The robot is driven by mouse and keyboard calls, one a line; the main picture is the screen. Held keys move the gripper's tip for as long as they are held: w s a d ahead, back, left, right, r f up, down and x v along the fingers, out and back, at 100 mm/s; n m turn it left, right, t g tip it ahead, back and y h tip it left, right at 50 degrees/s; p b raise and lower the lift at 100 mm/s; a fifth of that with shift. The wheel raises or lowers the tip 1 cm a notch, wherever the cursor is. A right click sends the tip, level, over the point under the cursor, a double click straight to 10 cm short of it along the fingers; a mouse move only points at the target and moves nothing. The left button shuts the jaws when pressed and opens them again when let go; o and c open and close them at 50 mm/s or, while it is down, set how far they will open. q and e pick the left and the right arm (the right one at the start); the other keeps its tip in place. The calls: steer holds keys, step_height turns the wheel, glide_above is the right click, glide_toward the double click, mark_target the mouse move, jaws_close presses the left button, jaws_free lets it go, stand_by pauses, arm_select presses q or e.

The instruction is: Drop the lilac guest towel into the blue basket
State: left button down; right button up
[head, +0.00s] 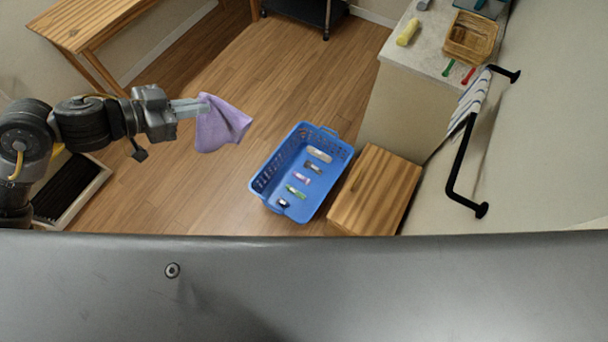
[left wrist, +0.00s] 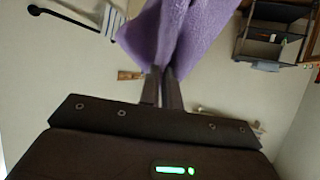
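The lilac guest towel (head: 222,125) hangs from my left gripper (head: 203,106) in the head view. The gripper is shut on one edge of it, and the towel is in the air to the left of the blue basket. In the left wrist view the towel (left wrist: 178,35) spreads out beyond the closed fingertips (left wrist: 162,72). The blue basket (head: 334,184) stands on the wooden floor, open at the top, with several small items lying inside. The towel and the basket are apart. My right gripper shows in neither view.
A wooden box (head: 376,192) stands right of the basket. Behind it is a counter (head: 432,48) with a yellow roll and a wicker basket (head: 470,38). A black wall rail (head: 463,160) holds a striped towel. Floor between my left gripper and the basket is clear.

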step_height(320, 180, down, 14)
steer(key=b, duration=1.4)
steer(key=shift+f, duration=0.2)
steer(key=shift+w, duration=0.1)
